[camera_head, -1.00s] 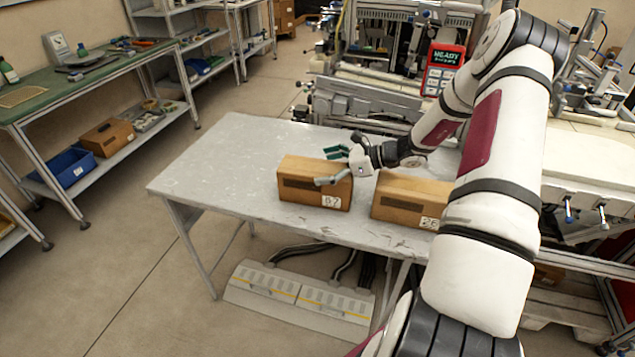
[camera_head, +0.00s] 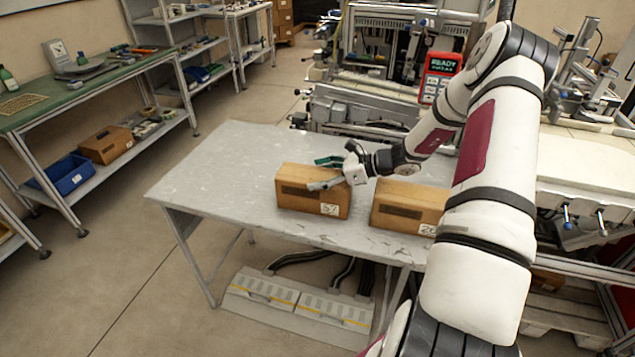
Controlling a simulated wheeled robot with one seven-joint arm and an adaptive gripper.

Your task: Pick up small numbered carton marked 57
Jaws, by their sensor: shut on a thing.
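The carton marked 57 (camera_head: 297,199) is a brown box with a white number label low on its front right. It sits on the grey table, apart from a second carton to its right. My gripper (camera_head: 326,173) reaches in from the right over the carton's top. One finger lies along the near upper edge and the other shows at the far side, and it is shut on the carton. The far contact is partly hidden by the carton.
A second brown carton (camera_head: 400,203), labelled something like 26, stands close on the right, partly behind my arm. The grey table (camera_head: 215,178) is clear at the left. Machinery with a red READY panel (camera_head: 440,70) stands behind the table.

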